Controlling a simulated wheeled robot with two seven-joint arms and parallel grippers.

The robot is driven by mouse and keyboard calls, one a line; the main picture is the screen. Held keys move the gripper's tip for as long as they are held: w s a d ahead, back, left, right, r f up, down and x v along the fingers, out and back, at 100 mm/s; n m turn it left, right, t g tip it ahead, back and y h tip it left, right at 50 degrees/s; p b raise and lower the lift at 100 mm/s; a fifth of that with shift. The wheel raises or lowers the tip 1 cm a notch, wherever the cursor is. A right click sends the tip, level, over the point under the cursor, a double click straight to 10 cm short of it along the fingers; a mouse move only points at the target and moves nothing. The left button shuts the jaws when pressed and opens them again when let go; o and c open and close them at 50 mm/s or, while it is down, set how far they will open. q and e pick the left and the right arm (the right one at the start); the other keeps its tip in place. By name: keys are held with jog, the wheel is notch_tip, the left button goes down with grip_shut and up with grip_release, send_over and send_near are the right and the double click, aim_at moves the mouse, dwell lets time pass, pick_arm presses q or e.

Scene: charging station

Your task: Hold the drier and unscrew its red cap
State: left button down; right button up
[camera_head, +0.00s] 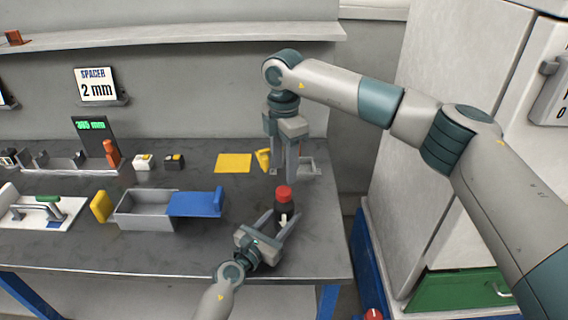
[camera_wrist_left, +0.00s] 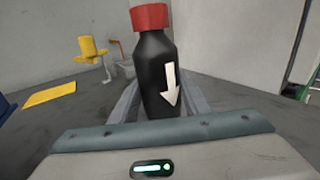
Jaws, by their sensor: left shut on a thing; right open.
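The drier (camera_head: 280,208) is a black bottle with a white arrow, upright on the grey bench near its right end. Its red cap (camera_head: 284,193) sits on top. In the left wrist view the drier (camera_wrist_left: 155,75) stands between the fingers, with the red cap (camera_wrist_left: 149,17) at the top edge. My left gripper (camera_head: 285,222) is shut on the drier's body from the front. My right gripper (camera_head: 285,178) points straight down, open and empty, its fingertips just above or beside the cap. The exact gap to the cap is hard to tell.
A grey bin (camera_head: 146,216) with a blue lid (camera_head: 196,203) stands left of the drier. A yellow square (camera_head: 233,163) and a yellow part (camera_head: 263,159) lie behind. The bench's right edge is close.

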aim_at(284, 190)
pick_arm(q)
jog(key=shift+f, duration=0.1)
pick_arm(e)
jog(key=shift+m, duration=0.8)
jog(key=shift+f, duration=4)
jog(key=shift+c, duration=0.4)
jog(key=c, duration=1)
